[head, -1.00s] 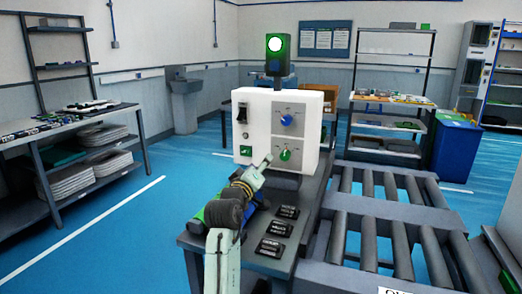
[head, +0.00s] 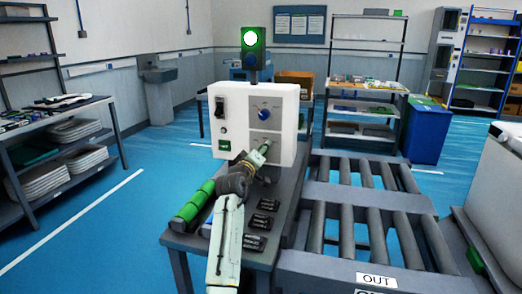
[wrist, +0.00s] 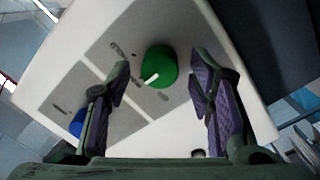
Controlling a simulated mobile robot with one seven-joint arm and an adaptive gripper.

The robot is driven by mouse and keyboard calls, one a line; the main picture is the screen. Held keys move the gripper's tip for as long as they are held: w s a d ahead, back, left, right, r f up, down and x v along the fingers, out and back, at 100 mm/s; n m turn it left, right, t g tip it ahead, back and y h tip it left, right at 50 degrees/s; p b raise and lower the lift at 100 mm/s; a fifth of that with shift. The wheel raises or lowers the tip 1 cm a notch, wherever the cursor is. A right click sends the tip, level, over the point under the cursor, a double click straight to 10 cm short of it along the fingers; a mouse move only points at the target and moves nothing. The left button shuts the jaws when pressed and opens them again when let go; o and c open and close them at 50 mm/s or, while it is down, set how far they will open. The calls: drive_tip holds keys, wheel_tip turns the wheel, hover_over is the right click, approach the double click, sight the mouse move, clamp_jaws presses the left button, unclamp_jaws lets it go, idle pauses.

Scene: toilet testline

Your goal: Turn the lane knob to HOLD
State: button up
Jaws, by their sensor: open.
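A white control box (head: 225,104) carries a blue knob (head: 264,114) on its upper grey plate. A green knob (wrist: 162,66) with a white pointer sits on another grey plate; its pointer is toward the lower left in the wrist view. The blue knob also shows at the wrist view's left (wrist: 77,122). My gripper (head: 262,153) is at the box's lower front and hides the green knob in the head view. In the wrist view my open fingers (wrist: 160,74) stand on either side of the green knob, with gaps visible.
Several black devices (head: 257,221) and green cylinders (head: 190,207) lie on the bench. A roller conveyor (head: 370,215) runs at the right.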

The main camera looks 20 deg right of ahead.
drive_tip(key=shift+c, duration=0.5)
clamp_jaws()
